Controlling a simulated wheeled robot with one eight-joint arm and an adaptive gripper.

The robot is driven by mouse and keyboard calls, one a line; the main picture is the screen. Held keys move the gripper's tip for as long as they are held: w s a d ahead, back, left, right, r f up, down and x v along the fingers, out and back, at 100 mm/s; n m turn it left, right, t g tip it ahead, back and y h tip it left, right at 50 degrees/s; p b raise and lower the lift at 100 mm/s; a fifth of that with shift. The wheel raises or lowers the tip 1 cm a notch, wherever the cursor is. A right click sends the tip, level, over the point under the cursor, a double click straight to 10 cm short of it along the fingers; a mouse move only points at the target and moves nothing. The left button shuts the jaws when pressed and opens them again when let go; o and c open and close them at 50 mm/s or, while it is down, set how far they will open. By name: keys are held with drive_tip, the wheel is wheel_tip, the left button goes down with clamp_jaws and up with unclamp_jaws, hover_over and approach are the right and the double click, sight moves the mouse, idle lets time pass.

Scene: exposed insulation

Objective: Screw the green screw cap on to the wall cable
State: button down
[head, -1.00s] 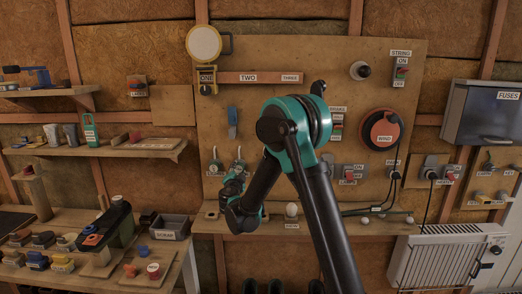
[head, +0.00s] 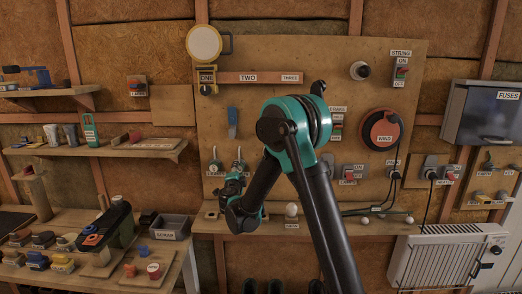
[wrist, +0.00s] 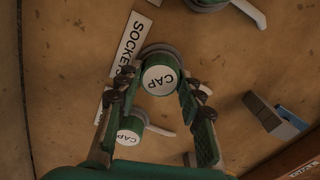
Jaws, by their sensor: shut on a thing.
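A green screw cap with a white top marked CAP (wrist: 160,79) sits between the two fingers of my gripper (wrist: 160,90) in the wrist view. The fingers are shut on its sides. Just beyond it is a rounded grey-green part against the board, partly hidden by the cap; I cannot tell whether they are threaded together.
A SOCKETS label (wrist: 128,45) is left of the held cap. A round fitting with a white lever (wrist: 248,12) is at the top, and a grey-blue block (wrist: 270,115) at right. The wooden board (head: 285,55) carries switches and a red reel (head: 381,129).

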drive_tip(key=c, duration=0.9)
unclamp_jaws()
drive_tip(key=shift+w, duration=0.1)
drive_tip(key=s, duration=0.9)
drive_tip(key=shift+a, duration=0.15)
drive_tip(key=shift+c, duration=0.4)
